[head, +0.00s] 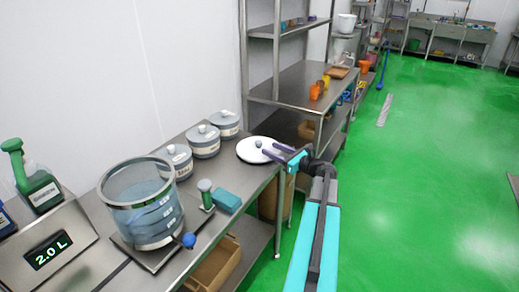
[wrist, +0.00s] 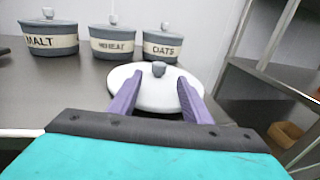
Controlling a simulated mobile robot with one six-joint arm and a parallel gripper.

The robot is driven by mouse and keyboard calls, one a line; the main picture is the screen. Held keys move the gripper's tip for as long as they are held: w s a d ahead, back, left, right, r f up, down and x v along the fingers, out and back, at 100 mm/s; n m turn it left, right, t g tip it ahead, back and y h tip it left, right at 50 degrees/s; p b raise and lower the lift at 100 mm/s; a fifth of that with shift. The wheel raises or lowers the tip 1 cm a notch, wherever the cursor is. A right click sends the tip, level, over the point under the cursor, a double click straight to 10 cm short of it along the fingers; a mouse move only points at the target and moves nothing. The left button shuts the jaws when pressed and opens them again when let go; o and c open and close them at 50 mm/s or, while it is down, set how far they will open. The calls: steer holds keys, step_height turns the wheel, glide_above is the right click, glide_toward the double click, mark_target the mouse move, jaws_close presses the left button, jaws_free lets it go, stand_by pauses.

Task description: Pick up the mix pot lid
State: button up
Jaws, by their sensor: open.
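The mix pot lid is a white round disc (head: 254,150) with a small grey knob, lying flat on the steel table near its right end. It also shows in the wrist view (wrist: 150,97), with the grey knob (wrist: 159,69) standing up near its middle. My gripper (head: 271,151) is open, its two purple fingers over the near part of the lid. In the wrist view the fingers (wrist: 159,90) lie to the left and right of the knob, which is a little beyond their tips. The knob appears free of both fingers. The mix pot (head: 145,212), clear-walled with bluish contents, stands uncovered on the scale.
Grey canisters labelled MALT (wrist: 50,37), one hard to read (wrist: 112,40), and OATS (wrist: 162,45) stand behind and left of the lid. A steel shelf rack (head: 300,85) stands beyond the table.

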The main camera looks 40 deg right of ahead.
mark_target(261, 145)
steer(key=shift+w, duration=0.15)
steer(key=shift+w+a+f+p, duration=0.15)
steer(key=shift+w+p, duration=0.2)
steer(key=shift+w, duration=0.9)
steer(key=shift+w+a+f+p, duration=0.1)
steer(key=shift+w+p, duration=0.25)
steer(key=shift+w, duration=0.9)
steer(key=shift+r, duration=0.1)
jaws_close()
steer(key=shift+r+b, duration=0.4)
steer(key=shift+r, duration=1.15)
steer(key=s+d+r+b, duration=0.1)
steer(key=s+d, duration=0.1)
steer(key=s, duration=0.5)
steer(key=s+d+r+b, duration=0.1)
steer(key=s+d, duration=0.2)
steer(key=s, duration=0.5)
steer(key=shift+d, duration=0.35)
